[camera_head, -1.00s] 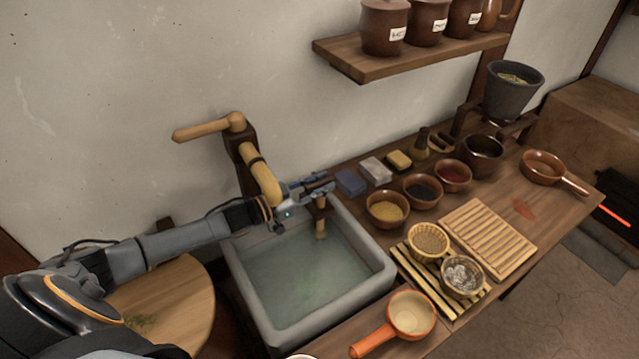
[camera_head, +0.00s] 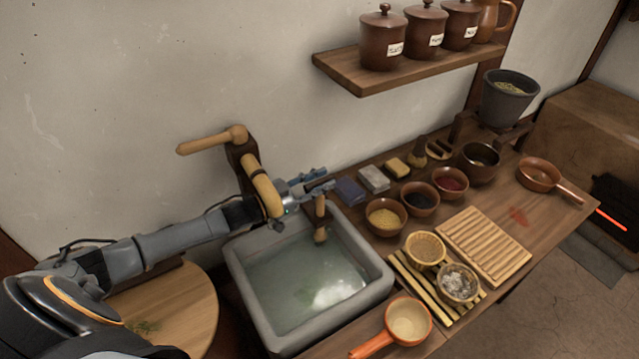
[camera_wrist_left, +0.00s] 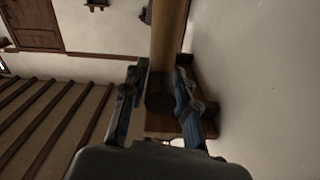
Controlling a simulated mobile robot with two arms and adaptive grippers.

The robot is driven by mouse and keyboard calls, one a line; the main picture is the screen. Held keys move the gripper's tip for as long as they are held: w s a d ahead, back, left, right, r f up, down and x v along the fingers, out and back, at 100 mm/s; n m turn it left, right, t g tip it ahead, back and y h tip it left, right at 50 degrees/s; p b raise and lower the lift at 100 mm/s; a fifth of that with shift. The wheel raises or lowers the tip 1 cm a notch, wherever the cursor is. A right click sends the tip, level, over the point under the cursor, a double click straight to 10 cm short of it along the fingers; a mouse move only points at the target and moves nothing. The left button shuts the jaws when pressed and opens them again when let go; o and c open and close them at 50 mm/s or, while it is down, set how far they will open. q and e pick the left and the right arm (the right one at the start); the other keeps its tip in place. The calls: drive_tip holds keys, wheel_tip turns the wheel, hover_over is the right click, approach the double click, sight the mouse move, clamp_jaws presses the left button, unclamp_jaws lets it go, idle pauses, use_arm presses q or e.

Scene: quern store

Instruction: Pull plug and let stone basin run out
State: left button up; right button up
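The grey stone basin (camera_head: 254,303) holds cloudy greenish water (camera_head: 290,285) with a bright glare at its lower right. The plug (camera_head: 320,212), an upright wooden peg with a darker middle, stands at the basin's back right corner, its lower end near the water. My left gripper (camera_head: 318,181) is beside and above the plug's top, its two fingers spread apart. In the left wrist view a wooden shaft (camera_wrist_left: 168,40) shows between the fingers, with a gap at the left finger; contact is unclear. The plug's seat is hidden. My right gripper is out of view.
A wooden pump handle (camera_head: 212,139) and a curved yellow spout (camera_head: 262,188) stand close to my left arm. The counter at right carries bowls, a ribbed board (camera_head: 485,246) and an orange pan (camera_head: 408,320). A round wooden board (camera_head: 185,305) lies left of the basin.

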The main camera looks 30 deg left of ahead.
use_arm(q)
drive_tip(key=shift+o, duration=1.1)
drive_tip(key=shift+f, duration=0.1)
drive_tip(key=shift+s+a+f, duration=0.1)
drive_tip(key=shift+s+a, duration=0.15)
drive_tip(key=shift+s, duration=0.2)
drive_tip(key=v, duration=1.1)
drive_tip(key=shift+s, duration=0.15)
